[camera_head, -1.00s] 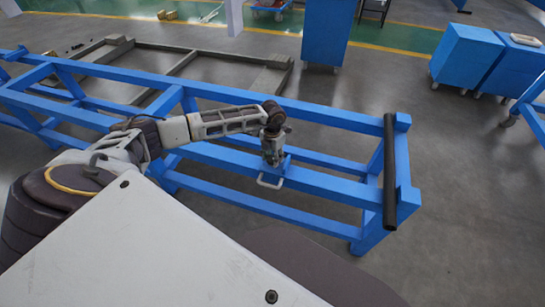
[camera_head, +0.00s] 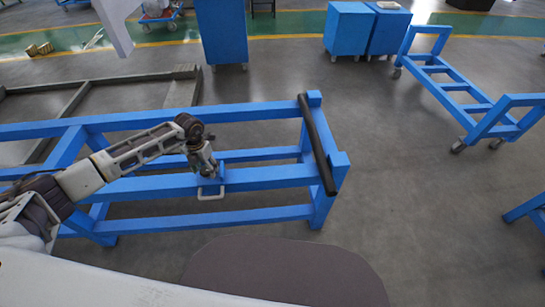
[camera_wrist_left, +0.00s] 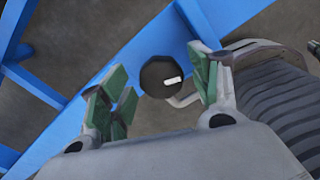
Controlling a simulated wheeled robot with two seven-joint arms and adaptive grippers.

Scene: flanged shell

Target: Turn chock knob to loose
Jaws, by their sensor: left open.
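The chock knob (camera_wrist_left: 160,75) is a dark round knob with a short white mark, on the blue frame in the left wrist view. The white mark points toward the right, slightly up. My left gripper (camera_wrist_left: 156,92) is open, with one green-padded finger on either side of the knob in that view. I cannot tell whether the fingers touch it. In the head view my left gripper (camera_head: 207,172) points down at the blue frame's near rail (camera_head: 262,177), and hides the knob there. My right gripper is out of view.
A pale metal handle (camera_head: 210,194) sticks out from the rail beside the gripper. A black bar (camera_head: 318,146) lies across the frame's right end. Blue cabinets (camera_head: 348,32) and a blue cart (camera_head: 450,88) stand further back. Grey floor right of the frame is open.

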